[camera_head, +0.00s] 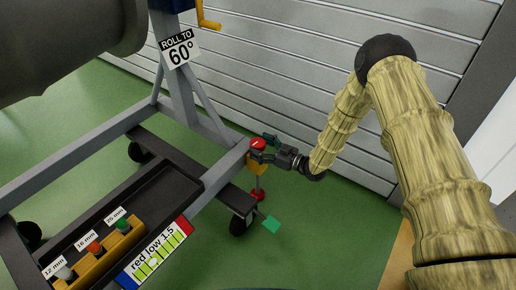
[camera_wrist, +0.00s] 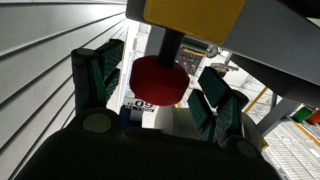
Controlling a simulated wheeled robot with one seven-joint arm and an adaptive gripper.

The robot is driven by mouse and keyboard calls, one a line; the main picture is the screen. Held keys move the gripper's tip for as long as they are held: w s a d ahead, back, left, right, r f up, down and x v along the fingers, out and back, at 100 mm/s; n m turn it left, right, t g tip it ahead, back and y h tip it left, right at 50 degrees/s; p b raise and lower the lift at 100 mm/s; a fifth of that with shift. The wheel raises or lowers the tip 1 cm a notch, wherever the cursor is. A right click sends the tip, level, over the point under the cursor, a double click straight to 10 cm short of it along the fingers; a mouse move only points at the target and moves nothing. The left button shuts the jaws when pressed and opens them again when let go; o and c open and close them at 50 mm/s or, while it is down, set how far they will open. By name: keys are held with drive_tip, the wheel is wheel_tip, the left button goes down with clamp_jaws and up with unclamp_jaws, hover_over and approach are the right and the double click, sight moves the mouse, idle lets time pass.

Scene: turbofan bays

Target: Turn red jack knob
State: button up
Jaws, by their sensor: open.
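The red jack knob (camera_head: 257,143) sits on top of a yellow jack body (camera_head: 256,168) at the near right corner of the grey engine stand. In the wrist view the red knob (camera_wrist: 160,82) shows as a round disc on a dark stem below a yellow part (camera_wrist: 190,15). My gripper (camera_head: 265,148) reaches in from the right at the knob. In the wrist view my gripper (camera_wrist: 160,75) is open, one dark green padded finger on each side of the knob. Gaps show between the pads and the knob in that view. Contact cannot be told.
A red jack foot (camera_head: 258,195) is below the jack. A dark tray (camera_head: 165,180) with several coloured tools in a yellow holder (camera_head: 105,256) lies left. A "red low 1.5" gauge label (camera_head: 155,254) is in front. A slatted wall (camera_head: 300,80) stands behind.

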drive_tip(key=shift+w+a, duration=0.4)
drive_tip(key=shift+a, duration=0.2)
drive_tip(key=shift+c, duration=0.2)
drive_tip(key=c, duration=1)
drive_tip(key=shift+s+r+m+t+p, duration=0.1)
drive_tip(key=shift+m+t+p, duration=0.3)
drive_tip(key=shift+p, duration=0.05)
